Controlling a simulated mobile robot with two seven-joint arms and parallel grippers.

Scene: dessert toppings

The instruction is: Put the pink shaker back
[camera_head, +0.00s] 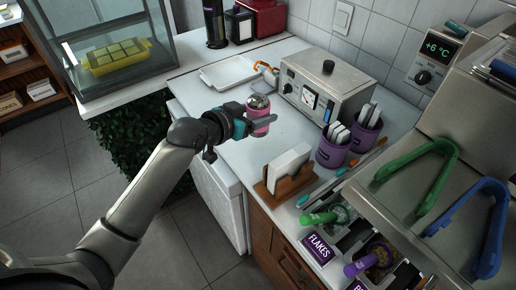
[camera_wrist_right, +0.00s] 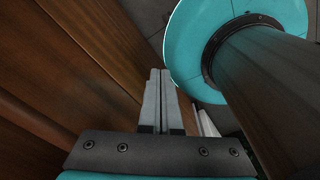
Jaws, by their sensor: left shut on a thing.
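The pink shaker (camera_head: 258,122) with a rounded metal top is upright over the white counter, left of the middle in the head view. My left gripper (camera_head: 250,120) is shut around it from the left and hides part of its side. I cannot tell whether its base touches the counter. My right gripper (camera_wrist_right: 163,98) shows only in the right wrist view. Its two fingers are together with nothing seen between them, beside a brown wooden panel (camera_wrist_right: 50,80).
A white tray (camera_head: 228,73) lies behind the shaker. A metal device (camera_head: 325,85) with a dial stands to its right. A wooden napkin holder (camera_head: 284,174), purple cups (camera_head: 334,152), topping bins and green tongs (camera_head: 415,170) are nearer right. The counter around the shaker is clear.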

